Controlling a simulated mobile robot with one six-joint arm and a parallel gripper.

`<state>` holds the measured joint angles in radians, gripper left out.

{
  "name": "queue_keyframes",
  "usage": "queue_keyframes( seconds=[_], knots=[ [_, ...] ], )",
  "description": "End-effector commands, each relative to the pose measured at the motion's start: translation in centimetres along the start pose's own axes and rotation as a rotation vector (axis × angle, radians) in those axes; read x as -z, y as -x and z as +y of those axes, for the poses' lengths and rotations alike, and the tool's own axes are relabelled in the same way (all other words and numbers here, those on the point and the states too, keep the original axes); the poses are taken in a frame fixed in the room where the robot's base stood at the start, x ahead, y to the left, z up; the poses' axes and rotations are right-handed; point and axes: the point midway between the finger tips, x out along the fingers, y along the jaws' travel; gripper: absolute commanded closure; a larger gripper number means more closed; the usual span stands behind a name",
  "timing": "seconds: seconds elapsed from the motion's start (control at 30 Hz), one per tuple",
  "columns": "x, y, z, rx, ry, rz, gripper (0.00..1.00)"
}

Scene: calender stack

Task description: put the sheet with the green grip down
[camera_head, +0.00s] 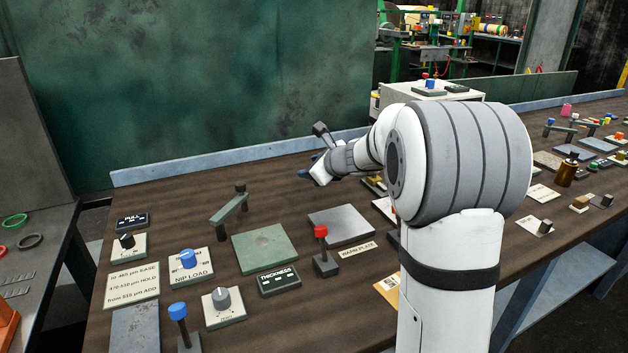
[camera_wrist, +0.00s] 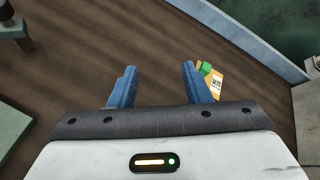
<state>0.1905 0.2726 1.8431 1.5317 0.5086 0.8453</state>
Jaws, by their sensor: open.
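My gripper (camera_wrist: 158,72) is open, with its two blue fingers apart and only brown tabletop between them in the wrist view. A small green grip (camera_wrist: 205,68) shows just beyond the right finger, beside a white and orange label (camera_wrist: 216,86). They seem to belong to one sheet, but the finger hides part of it and I cannot tell its full outline. It appears to be on the table, outside my fingers. In the head view my gripper (camera_head: 316,173) is over the back of the table, and no green-gripped sheet can be made out there.
A green plate (camera_head: 264,249) and a grey plate (camera_head: 341,224) lie on the table. A green lever (camera_head: 229,209), a red-topped lever (camera_head: 322,250) and a blue knob (camera_head: 188,259) stand up nearby. A blue-grey ledge (camera_head: 215,163) runs along the back. The back-left tabletop is mostly clear.

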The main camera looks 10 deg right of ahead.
Motion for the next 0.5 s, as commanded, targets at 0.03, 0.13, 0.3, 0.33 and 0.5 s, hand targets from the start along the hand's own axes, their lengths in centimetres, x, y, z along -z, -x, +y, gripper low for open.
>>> queue_keyframes(
  seconds=[0.03, 0.13, 0.3, 0.33, 0.5],
  knots=[
    [2.1, -2.0, -1.4, 0.044, -0.118, -0.005, 0.56],
    [4.2, -4.2, -4.0, 0.120, -0.328, -0.025, 0.56],
    [6.2, -5.9, -6.4, 0.189, -0.524, -0.048, 0.56],
    [6.3, -6.1, -6.6, 0.194, -0.539, -0.049, 0.56],
    [6.4, -7.6, -7.1, 0.200, -0.559, -0.051, 0.56]
  ],
)
